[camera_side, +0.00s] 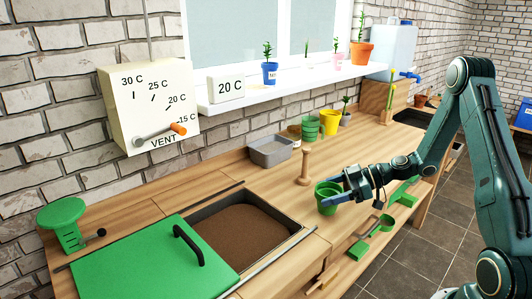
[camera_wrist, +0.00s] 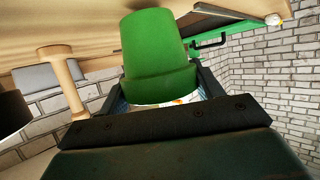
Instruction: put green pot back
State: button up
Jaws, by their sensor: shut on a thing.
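A green pot (camera_side: 328,198) is at the tip of my gripper (camera_side: 345,190), near the front edge of the wooden bench. In the wrist view the green pot (camera_wrist: 155,55) fills the space between the fingers of my gripper (camera_wrist: 160,88), which is shut on it. The pot looks upright in the side view; I cannot tell whether it touches the bench. Another green pot (camera_side: 310,128) stands towards the back of the bench, beside a yellow pot (camera_side: 330,122).
A wooden dibber (camera_side: 305,166) stands left of the held pot and a grey tray (camera_side: 270,151) lies behind it. A soil bin (camera_side: 238,232) with a green lid (camera_side: 150,262) is at left. Green hand tools (camera_side: 372,238) hang at the front edge. Bare bench lies around the dibber.

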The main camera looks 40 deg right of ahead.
jog(key=shift+f, duration=0.6)
jog(key=shift+f, duration=0.15)
jog(key=o, duration=1)
jog(key=shift+r, duration=0.2)
jog(key=shift+v, duration=3.75)
